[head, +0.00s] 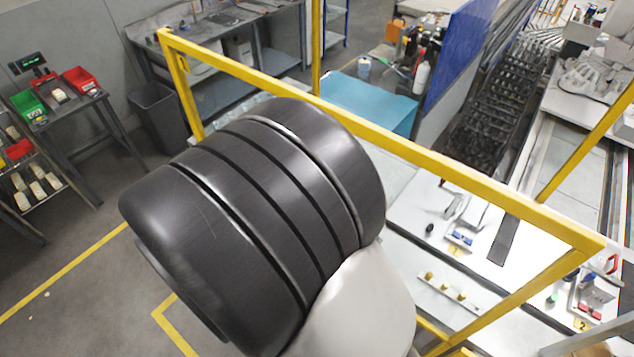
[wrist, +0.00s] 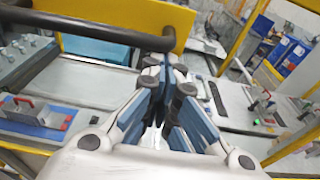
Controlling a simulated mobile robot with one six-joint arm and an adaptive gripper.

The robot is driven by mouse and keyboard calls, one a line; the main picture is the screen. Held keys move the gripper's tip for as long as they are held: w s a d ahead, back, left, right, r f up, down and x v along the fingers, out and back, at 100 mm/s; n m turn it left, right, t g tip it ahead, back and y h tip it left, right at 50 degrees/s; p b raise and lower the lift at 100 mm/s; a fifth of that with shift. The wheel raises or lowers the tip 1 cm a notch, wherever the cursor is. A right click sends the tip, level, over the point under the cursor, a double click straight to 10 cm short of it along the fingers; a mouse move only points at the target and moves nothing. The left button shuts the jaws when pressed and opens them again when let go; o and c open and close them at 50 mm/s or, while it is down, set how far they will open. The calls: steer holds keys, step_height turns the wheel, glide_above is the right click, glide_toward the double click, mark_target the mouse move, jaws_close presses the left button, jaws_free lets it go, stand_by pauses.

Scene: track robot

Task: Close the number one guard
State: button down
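A yellow guard frame (head: 400,150) crosses the head view above the white work surface. No guard number is clear to me; a small dark mark shows at its left corner. In the wrist view, a yellow guard panel (wrist: 108,16) carries a thick black handle bar (wrist: 85,27). My gripper (wrist: 166,66) has its blue-grey fingers drawn together at the tips, just below the right end of the bar. I see nothing between them, but whether they touch the bar is unclear. In the head view my own dark and white arm hides the gripper and handle.
White fixture tables (head: 425,225) with small parts lie behind the frame. A teal-topped table (head: 365,100) and blue partition (head: 460,50) stand farther back. A dark bin (head: 160,112) and a bench with red and green trays are at left. Floor is open at lower left.

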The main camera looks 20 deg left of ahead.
steer(key=shift+w+r, duration=0.1)
steer(key=shift+r, duration=0.2)
steer(key=shift+f, duration=0.1)
step_height(320, 180, down, 4)
steer(key=b, duration=0.3)
steer(key=p+v, duration=0.1)
steer(key=v, duration=0.8)
steer(key=shift+s, duration=0.2)
steer(key=shift+f, duration=0.1)
